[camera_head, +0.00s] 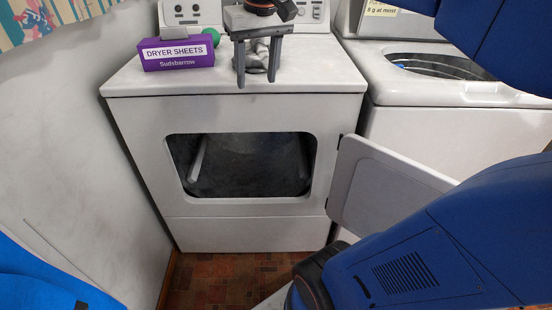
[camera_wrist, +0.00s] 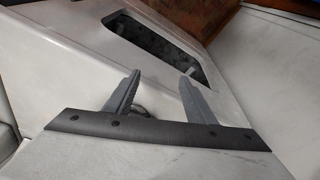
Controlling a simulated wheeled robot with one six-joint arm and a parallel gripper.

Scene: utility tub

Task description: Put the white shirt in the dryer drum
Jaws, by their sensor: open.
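My gripper (camera_head: 256,81) is open, its two grey fingers pointing down over the front part of the dryer top. A small crumpled grey-white cloth (camera_head: 258,55) shows between and behind the fingers in the head view. It may be the white shirt; the gripper partly hides it. The white dryer (camera_head: 275,225) has its door (camera_head: 382,180) swung open to the right. The dark dryer drum (camera_head: 245,160) shows through the opening, with a pale vane inside and no cloth visible. In the wrist view, the open fingers (camera_wrist: 160,76) are empty, with the drum opening (camera_wrist: 165,50) beyond.
A purple dryer sheets box (camera_head: 178,54) stands on the dryer top at left, with a green ball (camera_head: 212,36) beside it. A washer (camera_head: 450,95) with an open top stands at right. A wall closes the left side. The tiled floor (camera_head: 225,280) in front shows little room.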

